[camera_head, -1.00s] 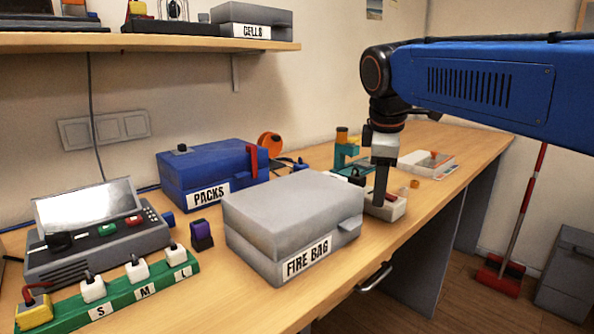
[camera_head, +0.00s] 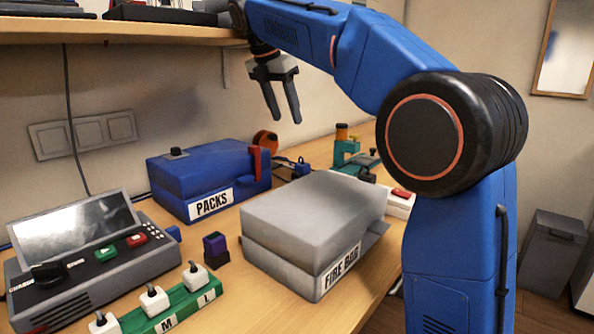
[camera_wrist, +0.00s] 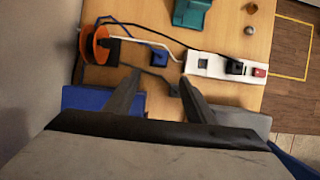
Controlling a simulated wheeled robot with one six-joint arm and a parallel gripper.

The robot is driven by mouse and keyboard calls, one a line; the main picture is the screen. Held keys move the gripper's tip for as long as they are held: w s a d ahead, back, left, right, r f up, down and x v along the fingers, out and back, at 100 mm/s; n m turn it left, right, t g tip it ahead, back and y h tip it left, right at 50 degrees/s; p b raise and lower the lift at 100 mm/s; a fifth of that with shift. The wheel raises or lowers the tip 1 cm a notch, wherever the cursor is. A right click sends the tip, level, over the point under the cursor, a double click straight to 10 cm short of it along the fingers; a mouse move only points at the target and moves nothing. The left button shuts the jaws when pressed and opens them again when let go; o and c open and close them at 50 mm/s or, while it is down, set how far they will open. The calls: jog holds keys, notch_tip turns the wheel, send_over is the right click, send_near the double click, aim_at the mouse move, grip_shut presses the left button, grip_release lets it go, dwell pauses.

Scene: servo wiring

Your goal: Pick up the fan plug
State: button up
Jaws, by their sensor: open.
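No label marks the fan plug, so I cannot tell which plug it is. A black plug (camera_wrist: 235,67) sits in a white socket strip (camera_wrist: 210,63) in the wrist view. A small blue piece (camera_wrist: 158,56) lies left of the strip near dark and pale cables. A small dark piece (camera_wrist: 175,90) shows near my fingertips. My gripper (camera_head: 283,122) is open and empty, fingers pointing down, high above the bench behind the grey box. It also shows in the wrist view (camera_wrist: 158,80), with the bench well below.
A blue PACKS box (camera_head: 186,187) and a grey FIRE BAG box (camera_head: 310,215) stand on the bench. An orange reel (camera_wrist: 96,45) and a teal device (camera_wrist: 192,12) lie beyond. A green strip (camera_head: 180,310) holds white plugs. The wall shelf (camera_head: 150,34) is close to my wrist.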

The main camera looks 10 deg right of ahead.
aim_at(302, 164)
jog(key=x, duration=1.7)
jog(key=shift+s, duration=0.1)
jog(key=c, duration=1.2)
